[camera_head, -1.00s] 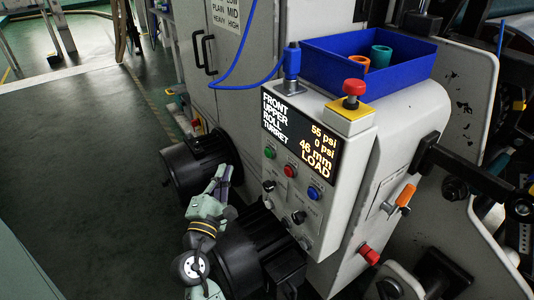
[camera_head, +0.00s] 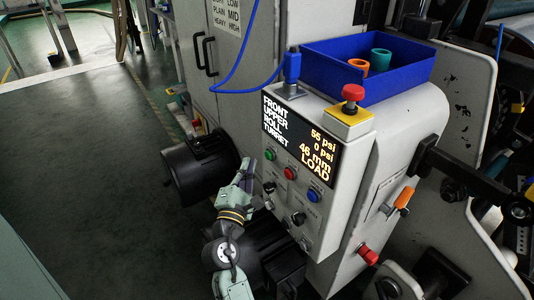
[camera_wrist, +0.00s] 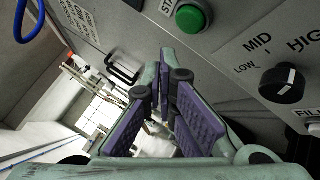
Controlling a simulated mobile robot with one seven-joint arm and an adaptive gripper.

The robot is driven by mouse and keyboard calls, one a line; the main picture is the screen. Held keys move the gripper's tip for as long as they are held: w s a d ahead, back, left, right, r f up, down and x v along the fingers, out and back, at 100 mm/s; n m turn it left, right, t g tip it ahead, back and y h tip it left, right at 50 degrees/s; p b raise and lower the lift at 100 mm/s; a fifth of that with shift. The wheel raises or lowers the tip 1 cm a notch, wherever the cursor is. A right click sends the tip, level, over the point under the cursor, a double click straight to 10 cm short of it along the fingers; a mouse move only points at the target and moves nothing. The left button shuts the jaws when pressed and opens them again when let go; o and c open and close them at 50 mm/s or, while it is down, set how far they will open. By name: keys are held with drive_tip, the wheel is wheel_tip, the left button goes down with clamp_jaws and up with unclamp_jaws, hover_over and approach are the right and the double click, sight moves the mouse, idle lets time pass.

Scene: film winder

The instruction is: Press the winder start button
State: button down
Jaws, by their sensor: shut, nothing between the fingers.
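The winder start button is green (camera_head: 269,155) and sits at the upper left of the button row on the control panel, below the display. In the wrist view the green button (camera_wrist: 192,17) shows at the top, with a partly cut-off label beside it. My gripper (camera_head: 249,163) is shut and empty, just left of the green button in the head view. Its purple-padded fingers (camera_wrist: 167,80) point up the wrist view, with the tips below and left of the button. I cannot tell whether they touch the panel; a gap to the button shows in the wrist view.
A red button (camera_head: 290,173) and a blue button (camera_head: 313,194) are in the same row. Selector knobs (camera_wrist: 282,83) sit below it. A red emergency stop (camera_head: 353,92) tops the panel. Black motor housings (camera_head: 195,165) flank my arm. Open floor lies left.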

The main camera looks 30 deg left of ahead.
drive_tip(key=shift+w+d, duration=0.2)
drive_tip(key=shift+w, duration=0.3)
drive_tip(key=shift+w+d, duration=0.2)
drive_tip(key=shift+w, duration=0.25)
idle(0.8)
drive_tip(key=shift+w+d+p, duration=0.15)
drive_tip(key=shift+w+p, duration=0.2)
drive_tip(key=shift+w+d, duration=0.2)
drive_tip(key=shift+w, duration=0.3)
idle(0.8)
drive_tip(key=shift+s, duration=0.15)
drive_tip(key=shift+s+a, duration=0.35)
drive_tip(key=shift+s, duration=0.4)
drive_tip(key=shift+s, duration=0.1)
drive_tip(key=shift+s+a+b, duration=0.2)
drive_tip(key=shift+s+a, duration=0.1)
drive_tip(key=shift+s, duration=0.45)
drive_tip(key=shift+s+a+b, duration=0.25)
drive_tip(key=shift+s+a, duration=0.1)
drive_tip(key=shift+s, duration=0.35)
drive_tip(key=shift+s+a+b, duration=0.2)
drive_tip(key=shift+s+a, duration=0.1)
drive_tip(key=shift+s, duration=0.45)
